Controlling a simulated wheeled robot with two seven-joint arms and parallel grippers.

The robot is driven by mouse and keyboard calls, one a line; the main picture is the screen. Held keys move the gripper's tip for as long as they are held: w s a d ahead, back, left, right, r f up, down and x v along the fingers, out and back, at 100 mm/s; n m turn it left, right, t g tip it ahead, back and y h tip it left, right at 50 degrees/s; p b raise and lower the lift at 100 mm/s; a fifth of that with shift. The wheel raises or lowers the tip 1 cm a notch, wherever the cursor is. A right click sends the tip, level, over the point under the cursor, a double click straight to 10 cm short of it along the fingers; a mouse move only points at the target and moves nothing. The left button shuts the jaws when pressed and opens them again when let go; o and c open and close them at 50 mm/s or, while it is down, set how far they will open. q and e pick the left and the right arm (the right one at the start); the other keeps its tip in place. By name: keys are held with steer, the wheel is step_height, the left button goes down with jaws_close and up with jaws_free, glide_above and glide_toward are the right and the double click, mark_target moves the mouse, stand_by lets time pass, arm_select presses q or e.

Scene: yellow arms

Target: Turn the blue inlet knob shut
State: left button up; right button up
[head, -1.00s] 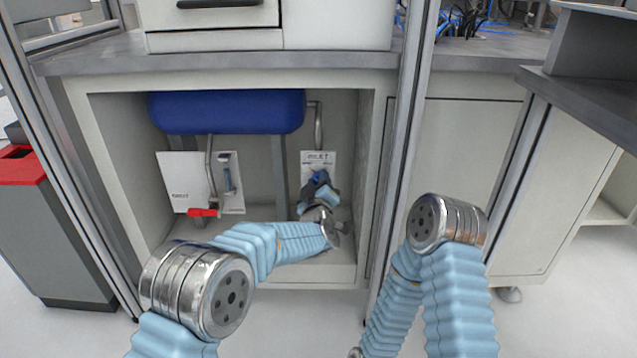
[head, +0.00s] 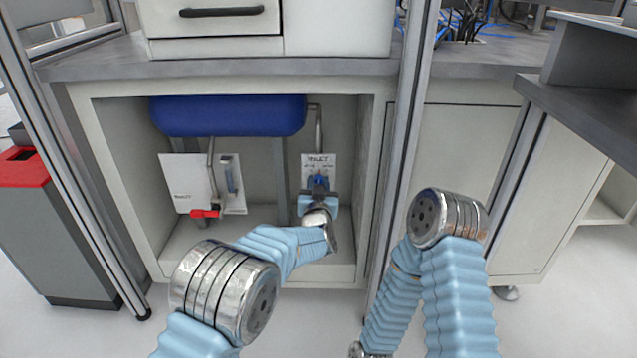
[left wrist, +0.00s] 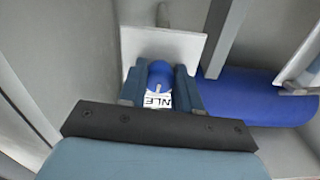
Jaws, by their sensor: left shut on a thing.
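The blue inlet knob (head: 318,182) is on the white INLET plate (head: 319,163) at the right inside the open cabinet. In the left wrist view the knob (left wrist: 160,76) sits between the two fingers of my left gripper (left wrist: 160,88). My left gripper (head: 318,194) is shut on the knob, reaching in from below and in front. The fingers hide part of the knob and of the plate's lettering. My right arm stands at the right in the head view, outside the cabinet; its gripper is not seen.
A blue tank (head: 228,115) hangs at the cabinet top, with pipes running down. A red valve handle (head: 206,213) is by the left plate (head: 188,184). A metal post (head: 404,130) stands right of the opening. A red-topped bin (head: 50,230) stands at far left.

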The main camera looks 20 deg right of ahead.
arm_select(q)
steer(key=m+p, duration=0.1)
steer(key=m, duration=0.7)
steer(key=shift+p, duration=0.35)
stand_by(0.4)
steer(key=o, duration=1.1)
steer(key=shift+c, duration=0.2)
steer(key=v, duration=1.4)
steer(key=shift+w, duration=0.1)
